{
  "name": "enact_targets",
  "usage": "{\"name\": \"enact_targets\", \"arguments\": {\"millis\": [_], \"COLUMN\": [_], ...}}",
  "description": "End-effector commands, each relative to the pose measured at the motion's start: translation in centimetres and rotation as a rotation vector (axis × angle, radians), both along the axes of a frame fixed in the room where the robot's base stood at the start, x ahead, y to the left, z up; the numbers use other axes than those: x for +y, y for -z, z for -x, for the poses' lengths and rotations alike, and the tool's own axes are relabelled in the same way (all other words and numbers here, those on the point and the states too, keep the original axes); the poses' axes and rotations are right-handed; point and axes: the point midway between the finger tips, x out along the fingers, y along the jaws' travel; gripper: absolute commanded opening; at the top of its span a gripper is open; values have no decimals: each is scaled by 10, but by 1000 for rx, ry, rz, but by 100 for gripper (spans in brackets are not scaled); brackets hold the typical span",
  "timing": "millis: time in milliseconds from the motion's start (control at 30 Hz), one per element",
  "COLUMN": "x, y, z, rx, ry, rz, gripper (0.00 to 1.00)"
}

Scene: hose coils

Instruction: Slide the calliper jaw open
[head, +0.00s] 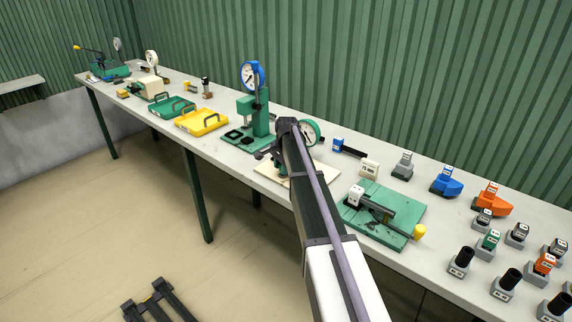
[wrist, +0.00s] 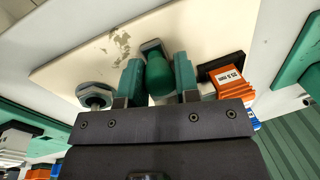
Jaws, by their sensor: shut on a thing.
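My gripper (wrist: 158,65) fills the lower part of the wrist view, its two teal fingers on either side of a green rounded knob (wrist: 157,80). It is shut on that knob. The knob is over a cream board (wrist: 90,50); whether it belongs to the calliper jaw is not clear. In the head view my arm hides most of the gripper and the device at the cream board (head: 322,177). A round green-rimmed dial (head: 309,133) shows behind the arm. The calliper's jaw and its gap cannot be made out.
In the wrist view an orange block (wrist: 234,80) with a black part is close right of the fingers, and a round metal fitting (wrist: 97,93) is at left. In the head view a green dial stand (head: 260,115) is left of my arm and a green plate (head: 400,225) right.

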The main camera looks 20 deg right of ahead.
Motion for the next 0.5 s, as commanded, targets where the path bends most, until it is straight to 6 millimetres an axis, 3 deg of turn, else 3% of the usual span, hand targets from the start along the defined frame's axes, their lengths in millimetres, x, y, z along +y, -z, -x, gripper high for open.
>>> {"name": "enact_targets", "arguments": {"millis": [167,200,433,500], "x": [3,3,2,2], "y": [1,1,1,1], "z": [3,3,2,2], "rx": [7,7,5,5], "ry": [-3,-3,-2,-2], "rz": [-5,-6,-4,-4], "gripper": [0,34,55,55]}}
